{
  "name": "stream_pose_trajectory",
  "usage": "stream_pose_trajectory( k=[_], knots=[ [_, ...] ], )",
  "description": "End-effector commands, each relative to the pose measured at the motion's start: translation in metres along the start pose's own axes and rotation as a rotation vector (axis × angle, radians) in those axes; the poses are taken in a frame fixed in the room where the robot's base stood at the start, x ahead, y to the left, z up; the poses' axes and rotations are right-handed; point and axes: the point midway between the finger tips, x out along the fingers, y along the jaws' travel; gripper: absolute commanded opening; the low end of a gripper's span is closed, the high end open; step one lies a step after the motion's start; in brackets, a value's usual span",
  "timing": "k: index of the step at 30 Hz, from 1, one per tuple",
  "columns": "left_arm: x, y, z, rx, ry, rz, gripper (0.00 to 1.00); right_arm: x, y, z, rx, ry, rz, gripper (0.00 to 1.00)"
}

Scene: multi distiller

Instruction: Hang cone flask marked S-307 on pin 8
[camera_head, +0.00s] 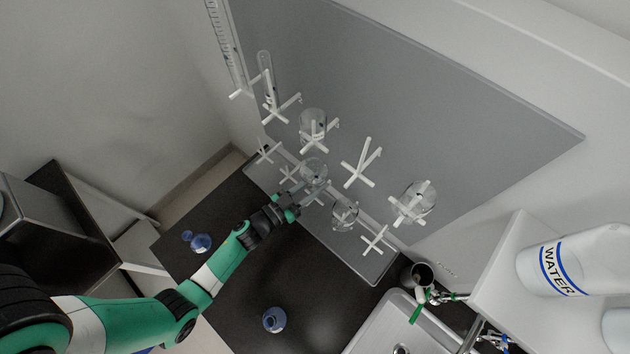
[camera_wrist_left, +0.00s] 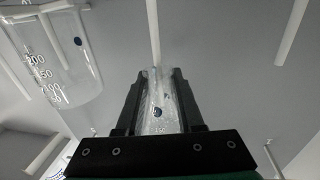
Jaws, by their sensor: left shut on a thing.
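My left gripper (camera_head: 290,204) is at the lower left of the grey pegboard (camera_head: 470,130). It is shut on a clear glass flask (camera_wrist_left: 158,105), seen between its fingers in the left wrist view with a dark blue spot and small graduations. In the head view a clear glass vessel (camera_head: 315,172) shows just beyond the gripper; I cannot tell whether it is the held one. A white pin (camera_wrist_left: 153,35) is just above the held flask in the left wrist view. The S-307 marking and the pin numbers are not legible. My right gripper is not in view.
Glassware hangs nearby: a beaker (camera_wrist_left: 62,60) left of the gripper, a flask (camera_head: 344,216), a vessel (camera_head: 415,203), a test tube (camera_head: 265,72). An empty pin (camera_head: 361,167) stands right of centre. A sink (camera_head: 380,330) is at right.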

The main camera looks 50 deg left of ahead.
Motion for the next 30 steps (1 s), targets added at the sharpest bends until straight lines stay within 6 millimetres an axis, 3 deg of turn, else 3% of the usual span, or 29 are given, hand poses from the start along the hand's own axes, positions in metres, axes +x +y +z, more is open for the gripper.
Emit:
stream_pose_trajectory(
  k=[30],
  knots=[
    [0.0, 0.0, 0.053, 0.0, 0.0, 0.0, 0.0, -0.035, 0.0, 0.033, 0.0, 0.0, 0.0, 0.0]
  ],
)
